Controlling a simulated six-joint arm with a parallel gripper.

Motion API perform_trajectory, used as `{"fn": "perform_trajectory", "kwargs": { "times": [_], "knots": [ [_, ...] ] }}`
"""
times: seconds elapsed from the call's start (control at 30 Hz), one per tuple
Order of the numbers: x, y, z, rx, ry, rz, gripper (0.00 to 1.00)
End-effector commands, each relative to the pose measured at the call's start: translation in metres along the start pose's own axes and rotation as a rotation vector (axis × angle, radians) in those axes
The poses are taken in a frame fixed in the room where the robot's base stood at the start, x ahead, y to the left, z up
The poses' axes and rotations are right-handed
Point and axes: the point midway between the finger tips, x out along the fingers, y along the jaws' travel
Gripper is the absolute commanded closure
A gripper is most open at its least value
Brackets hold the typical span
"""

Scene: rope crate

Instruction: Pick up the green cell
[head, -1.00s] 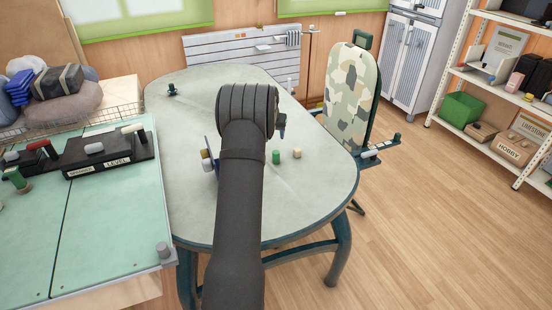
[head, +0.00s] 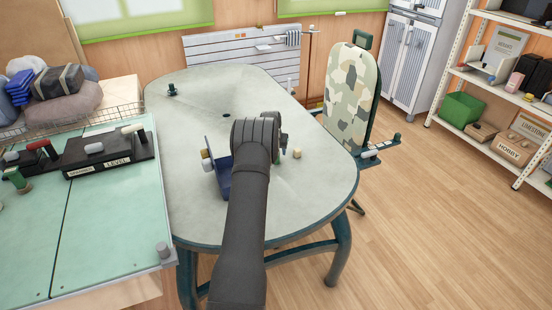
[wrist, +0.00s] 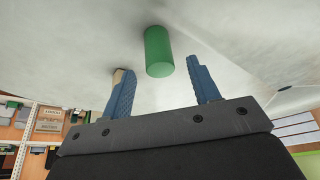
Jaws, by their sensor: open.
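The green cell (wrist: 158,52) is a short green cylinder standing on the pale table. In the wrist view it lies just ahead of my gripper (wrist: 159,66), roughly in line with the space between the two blue fingers. The fingers are apart with nothing held between them, and neither seems to touch the cell.
A tan cell (head: 297,153) stands on the table (head: 310,195) right of my arm. A blue holder (head: 218,165) with a yellowish piece (head: 207,154) stands on the left.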

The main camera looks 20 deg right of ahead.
Motion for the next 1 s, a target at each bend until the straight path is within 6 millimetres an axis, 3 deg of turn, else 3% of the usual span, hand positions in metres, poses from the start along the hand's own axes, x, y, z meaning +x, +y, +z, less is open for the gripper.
{"fn": "perform_trajectory", "kwargs": {
  "times": [0.3,0.63,0.67,0.93,1.0],
  "knots": [
    [0.04,0.0,0.004,0.001,-0.001,0.001,0.44],
    [0.044,0.0,0.003,0.001,0.0,0.001,0.44],
    [0.044,0.0,0.003,0.001,0.0,0.001,0.46],
    [0.044,0.0,0.003,0.0,0.0,0.001,0.99],
    [0.044,0.0,0.003,0.001,0.001,0.001,1.0]
  ]
}}
